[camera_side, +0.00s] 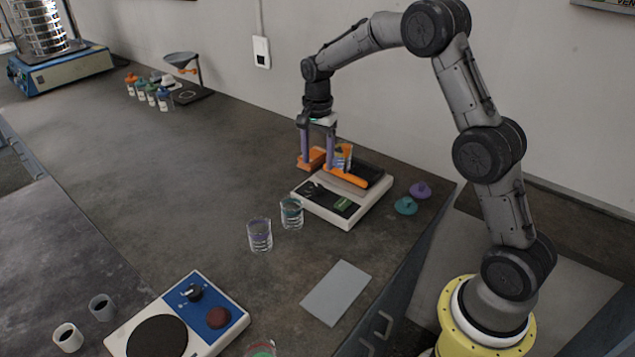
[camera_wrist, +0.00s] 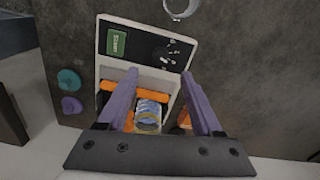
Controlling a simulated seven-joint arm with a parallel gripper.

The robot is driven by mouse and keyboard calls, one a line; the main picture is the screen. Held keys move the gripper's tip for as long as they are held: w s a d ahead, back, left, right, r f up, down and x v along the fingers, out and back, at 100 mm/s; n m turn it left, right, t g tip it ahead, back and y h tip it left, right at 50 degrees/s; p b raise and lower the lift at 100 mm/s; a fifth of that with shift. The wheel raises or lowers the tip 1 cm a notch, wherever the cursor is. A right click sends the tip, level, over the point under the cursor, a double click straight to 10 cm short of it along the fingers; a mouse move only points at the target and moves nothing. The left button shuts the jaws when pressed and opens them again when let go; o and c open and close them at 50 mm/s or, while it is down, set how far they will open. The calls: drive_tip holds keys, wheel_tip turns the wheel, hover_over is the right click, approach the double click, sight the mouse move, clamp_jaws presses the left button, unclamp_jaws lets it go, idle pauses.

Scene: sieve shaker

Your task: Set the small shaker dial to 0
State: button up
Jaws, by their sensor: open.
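The small shaker (camera_side: 356,211) is a white box with a black front panel, a green display and a dark dial (camera_side: 312,189) with light marks around it. The dial also shows in the wrist view (camera_wrist: 166,56), but its setting is too small to read. Orange clamp bars (camera_side: 350,180) on top of the shaker stand beside a small labelled jar (camera_side: 344,153), which also shows in the wrist view (camera_wrist: 148,112). My gripper (camera_side: 317,162) points down with its purple fingers apart, over the clamp side of the shaker, behind the dial. In the wrist view the open fingertips (camera_wrist: 160,77) lie short of the panel.
A blue-and-white hotplate-like device (camera_side: 206,310) and a grey plate (camera_side: 337,292) are nearer the camera.

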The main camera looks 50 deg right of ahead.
sight(317, 186)
wheel_tip(317, 186, down, 8)
drive_tip(key=shift+f, duration=0.1)
idle(0.4)
clamp_jaws()
